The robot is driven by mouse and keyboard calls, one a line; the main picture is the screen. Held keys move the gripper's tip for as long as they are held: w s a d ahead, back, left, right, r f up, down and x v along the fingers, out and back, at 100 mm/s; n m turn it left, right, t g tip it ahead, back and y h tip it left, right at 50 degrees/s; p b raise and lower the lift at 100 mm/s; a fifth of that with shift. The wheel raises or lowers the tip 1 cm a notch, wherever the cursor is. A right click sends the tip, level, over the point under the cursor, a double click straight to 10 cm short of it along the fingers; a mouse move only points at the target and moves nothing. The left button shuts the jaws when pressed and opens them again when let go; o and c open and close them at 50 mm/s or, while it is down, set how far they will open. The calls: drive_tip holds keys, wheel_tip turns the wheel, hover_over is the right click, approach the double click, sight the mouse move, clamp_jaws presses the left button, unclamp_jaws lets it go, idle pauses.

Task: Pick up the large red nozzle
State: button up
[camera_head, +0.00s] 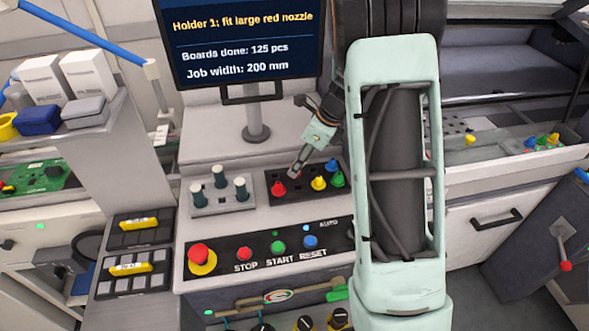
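A red cone-shaped nozzle (279,188) stands in the left part of a black nozzle tray (312,199) in front of the monitor. A yellow nozzle (319,183), a green nozzle (337,180) and a blue nozzle (332,165) stand toward the tray's right side. My gripper (293,173) reaches down over the tray's back left, just above and right of the red nozzle in the picture. Its fingers look narrow and close together; whether anything is between them is too small to tell.
A grey holder block (223,199) with three dark green posts stands left of the tray. A button panel (262,249) lies in front. The monitor (250,40) reads "Holder 1: fit large red nozzle". My arm hides the area right of the tray.

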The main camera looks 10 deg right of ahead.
drive_tip(key=shift+x, duration=1.2)
clamp_jaws()
drive_tip(key=shift+r, duration=0.15)
drive_tip(key=shift+r, duration=0.2)
wheel_tip(320, 180, up, 2)
drive_tip(key=shift+w+a+r+b, duration=0.1)
drive_tip(key=shift+b, duration=0.2)
drive_tip(key=s+r+b, duration=0.1)
drive_tip(key=s+r, duration=0.9)
drive_tip(key=s, duration=0.4)
drive_tip(key=shift+d, duration=0.25)
